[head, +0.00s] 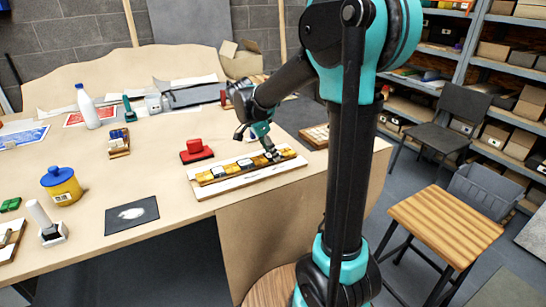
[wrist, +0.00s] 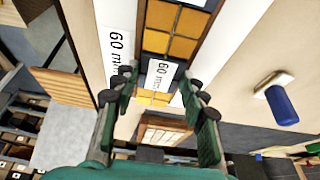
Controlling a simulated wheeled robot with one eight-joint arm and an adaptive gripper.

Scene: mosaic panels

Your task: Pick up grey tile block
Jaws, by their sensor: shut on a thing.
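The mosaic panel (head: 205,193) is a long pale board with a row of amber tiles and a few dark ones near the table's front right edge. My gripper (head: 271,153) reaches down onto the right part of this row. In the wrist view my gripper (wrist: 160,90) has its fingers on both sides of a dark grey tile block (wrist: 150,66) with a white "60 m" label. It is shut on this block. The block sits in line with the amber tiles; whether it is clear of the panel I cannot tell.
A red block on a dark base (head: 196,150) stands just behind the panel. A yellow jar (head: 65,189) and a black mat (head: 118,222) are at the left. A small tray (head: 315,136) lies right of my gripper. A wooden stool (head: 447,225) stands beside the table.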

